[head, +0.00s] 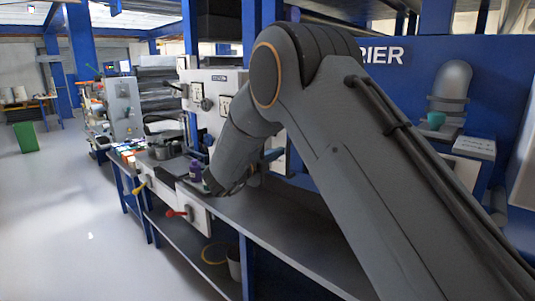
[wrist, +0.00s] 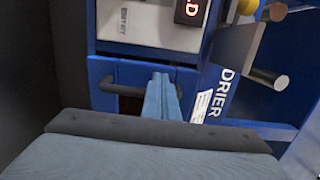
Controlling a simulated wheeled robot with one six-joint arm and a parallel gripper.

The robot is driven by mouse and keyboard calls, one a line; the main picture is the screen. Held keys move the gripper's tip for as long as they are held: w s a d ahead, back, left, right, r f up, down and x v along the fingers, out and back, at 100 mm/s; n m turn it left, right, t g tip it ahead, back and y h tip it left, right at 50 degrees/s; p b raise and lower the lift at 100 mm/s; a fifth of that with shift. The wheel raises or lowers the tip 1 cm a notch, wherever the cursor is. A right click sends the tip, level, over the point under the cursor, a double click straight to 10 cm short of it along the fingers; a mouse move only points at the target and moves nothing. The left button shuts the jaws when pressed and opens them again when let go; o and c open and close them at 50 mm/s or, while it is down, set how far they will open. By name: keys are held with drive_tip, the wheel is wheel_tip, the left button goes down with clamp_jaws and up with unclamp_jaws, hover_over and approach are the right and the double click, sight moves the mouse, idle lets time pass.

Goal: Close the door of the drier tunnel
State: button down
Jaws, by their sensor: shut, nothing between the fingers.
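My gripper (wrist: 162,82) shows in the wrist view as two blue fingers pressed together, with nothing between them. The fingertips are at a dark bar handle (wrist: 128,70) on the blue front of the drier (wrist: 98,68); I cannot tell whether they touch it. A dark reddish gap shows below the handle, left of the fingers. How far the door stands open cannot be told. In the head view my arm hides most of the drier front, leaving the blue drier wall (head: 495,75) with its white lettering in sight.
A white panel (wrist: 150,24) with a red-lit display (wrist: 192,10) is above the handle. A grey bench (head: 285,232) runs below my arm, with several small bottles and pots on it. A red-handled lever (head: 178,213) sticks out in front.

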drive_tip(key=shift+p+x, duration=0.45)
drive_tip(key=shift+x, duration=1.1)
drive_tip(key=b+x, duration=0.2)
drive_tip(key=x, duration=0.1)
drive_tip(key=shift+w+r, duration=0.15)
drive_tip(key=shift+w, duration=0.15)
drive_tip(key=shift+r, duration=0.1)
